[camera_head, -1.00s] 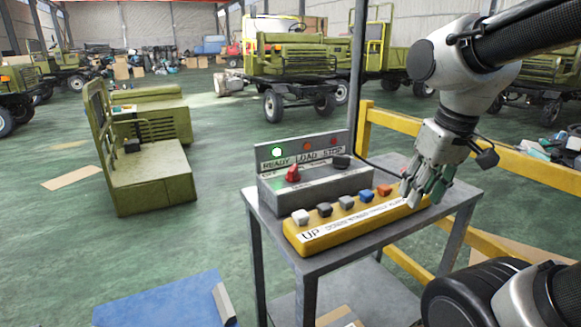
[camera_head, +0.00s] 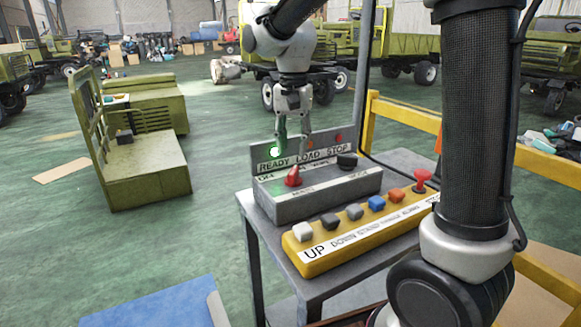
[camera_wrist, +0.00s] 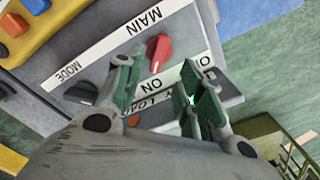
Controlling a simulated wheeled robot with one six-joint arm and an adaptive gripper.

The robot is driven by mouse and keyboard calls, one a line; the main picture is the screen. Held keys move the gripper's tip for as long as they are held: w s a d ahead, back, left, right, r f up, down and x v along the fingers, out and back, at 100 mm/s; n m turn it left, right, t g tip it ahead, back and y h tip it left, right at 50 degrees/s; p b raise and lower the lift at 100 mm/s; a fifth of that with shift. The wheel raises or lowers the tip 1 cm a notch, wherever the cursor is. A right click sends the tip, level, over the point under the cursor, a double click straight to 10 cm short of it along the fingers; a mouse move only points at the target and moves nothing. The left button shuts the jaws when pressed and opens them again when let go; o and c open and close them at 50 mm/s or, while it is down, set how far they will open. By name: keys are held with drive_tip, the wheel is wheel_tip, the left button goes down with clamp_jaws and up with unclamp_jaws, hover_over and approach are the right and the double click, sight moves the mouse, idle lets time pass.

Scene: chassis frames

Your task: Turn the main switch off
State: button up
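The main switch is a red rotary knob (camera_head: 293,177) on the left of the grey control box (camera_head: 330,198). In the wrist view the red knob (camera_wrist: 157,52) sits beside the label MAIN, with its narrow end towards a label ON. The READY lamp (camera_head: 276,152) glows green. My gripper (camera_head: 292,140) is open and empty, pointing down above the box near the lamp panel. In the wrist view its two green-padded fingers (camera_wrist: 163,72) are spread apart, with the knob beyond and between their tips. I see no clear contact with the knob.
A black MODE knob (camera_head: 347,160) is on the right of the box. A yellow button panel (camera_head: 330,248) with coloured buttons and a red mushroom button (camera_head: 422,179) lies in front. Both rest on a grey table (camera_head: 259,232). A yellow railing (camera_head: 400,115) stands behind.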

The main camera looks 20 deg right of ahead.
sight(293, 169)
wheel_tip(293, 169, down, 7)
drive_tip(key=shift+f, duration=0.2)
clamp_jaws()
